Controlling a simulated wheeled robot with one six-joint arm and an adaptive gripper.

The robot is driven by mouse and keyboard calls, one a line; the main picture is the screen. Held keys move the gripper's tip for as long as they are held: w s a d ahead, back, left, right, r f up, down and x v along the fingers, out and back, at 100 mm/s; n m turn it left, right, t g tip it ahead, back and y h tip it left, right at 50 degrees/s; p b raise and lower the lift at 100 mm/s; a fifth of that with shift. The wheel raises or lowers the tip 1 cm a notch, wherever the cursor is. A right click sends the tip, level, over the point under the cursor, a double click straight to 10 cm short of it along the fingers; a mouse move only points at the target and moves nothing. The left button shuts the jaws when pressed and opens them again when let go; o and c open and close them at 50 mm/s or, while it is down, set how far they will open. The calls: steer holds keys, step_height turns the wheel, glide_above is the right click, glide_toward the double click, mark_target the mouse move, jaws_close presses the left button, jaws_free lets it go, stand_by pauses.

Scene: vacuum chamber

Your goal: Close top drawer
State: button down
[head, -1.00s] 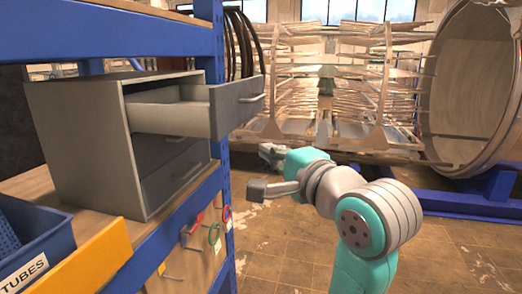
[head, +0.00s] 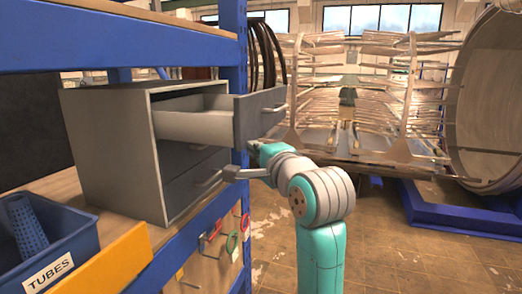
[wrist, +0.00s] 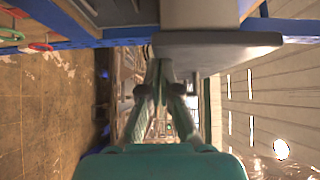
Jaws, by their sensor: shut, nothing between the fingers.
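The top drawer (head: 262,112) is pulled well out of the grey cabinet (head: 115,150) on the shelf, its dark front panel and handle facing right. The lower drawers (head: 195,180) are shut.
A blue shelf post (head: 232,60) stands behind the drawer. A blue bin (head: 75,245) labelled TUBES sits at the lower left. Tools (head: 232,246) hang below the shelf edge.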

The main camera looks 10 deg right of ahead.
mark_target(182, 140)
steer(key=w+a, duration=0.3)
steer(key=a, duration=0.2)
steer(key=w+a, duration=0.4)
steer(key=a, duration=0.2)
steer(key=w+a, duration=0.3)
steer(key=a, duration=0.2)
steer(key=shift+w+a, duration=0.15)
steer(key=shift+w, duration=0.25)
